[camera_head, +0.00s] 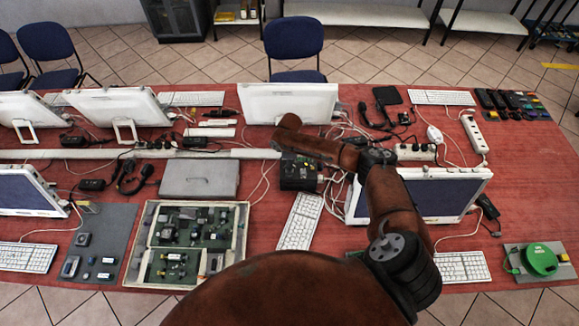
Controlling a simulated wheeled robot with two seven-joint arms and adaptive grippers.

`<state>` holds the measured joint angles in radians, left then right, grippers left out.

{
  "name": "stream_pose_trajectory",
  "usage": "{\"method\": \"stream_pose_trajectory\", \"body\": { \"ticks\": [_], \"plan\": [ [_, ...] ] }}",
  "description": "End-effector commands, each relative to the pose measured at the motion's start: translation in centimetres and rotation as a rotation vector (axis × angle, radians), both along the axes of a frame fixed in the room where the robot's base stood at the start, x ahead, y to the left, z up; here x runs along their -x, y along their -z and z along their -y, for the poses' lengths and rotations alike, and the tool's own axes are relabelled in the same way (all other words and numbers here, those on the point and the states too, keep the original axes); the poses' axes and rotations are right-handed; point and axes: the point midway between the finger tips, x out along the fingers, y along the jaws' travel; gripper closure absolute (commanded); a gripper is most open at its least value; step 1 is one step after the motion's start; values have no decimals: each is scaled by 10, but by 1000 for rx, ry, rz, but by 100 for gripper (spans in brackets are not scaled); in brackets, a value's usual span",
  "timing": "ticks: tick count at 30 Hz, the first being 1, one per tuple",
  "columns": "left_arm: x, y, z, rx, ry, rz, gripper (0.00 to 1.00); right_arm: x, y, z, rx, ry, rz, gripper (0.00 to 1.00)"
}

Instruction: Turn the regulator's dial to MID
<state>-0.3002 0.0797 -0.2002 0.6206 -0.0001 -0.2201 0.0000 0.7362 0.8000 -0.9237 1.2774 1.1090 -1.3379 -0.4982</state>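A dark boxy device (298,175) sits on the red table just left of centre, with small light marks on its front. It may be the regulator, but I cannot make out a dial or its setting. My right arm reaches in from the lower right, bends above the table and ends just above and behind this box. The arm covers part of the box's top and the area around it. I see no fingertips of my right gripper. My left gripper is not in view.
A grey closed case (200,179) and a tray of circuit boards (163,252) lie left of the box. A white keyboard (299,222) lies in front. Tangled cables (338,185), a power strip (474,135) and monitors (288,103) crowd the table. Bare red table (270,240) shows near the keyboard.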

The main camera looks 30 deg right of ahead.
Motion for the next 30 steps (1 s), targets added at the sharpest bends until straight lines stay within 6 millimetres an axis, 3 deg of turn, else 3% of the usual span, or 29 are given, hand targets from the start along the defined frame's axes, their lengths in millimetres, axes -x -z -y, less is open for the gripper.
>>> {"method": "stream_pose_trajectory", "body": {
  "ticks": [13, 24, 30],
  "plan": [
    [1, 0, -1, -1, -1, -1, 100, 0, -9, 1, 1, 1, 0, 54],
    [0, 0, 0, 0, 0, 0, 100, -1, -81, 1, 1, -1, 2, 54],
    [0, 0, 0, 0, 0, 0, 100, 0, -109, 1, 1, 0, 1, 54]
  ]
}}
